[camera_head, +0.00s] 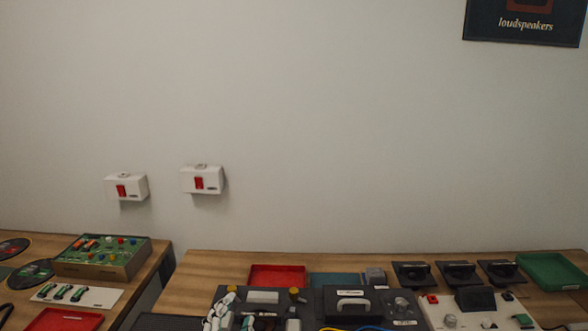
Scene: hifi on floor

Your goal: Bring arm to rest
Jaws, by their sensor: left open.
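My left gripper (222,312) shows small at the bottom edge of the view, as white and black parts in front of the dark panel on the right-hand table. It is open, and I see nothing held in it. Its lower part is cut off by the picture edge. My right gripper is not in view.
The right-hand wooden table (215,264) carries a red tray (277,275), a dark case with a handle (352,304), black speaker-like units (457,273), a white panel device (472,306) and a green tray (552,271). The left table holds a green control box (102,256). A gap separates the tables.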

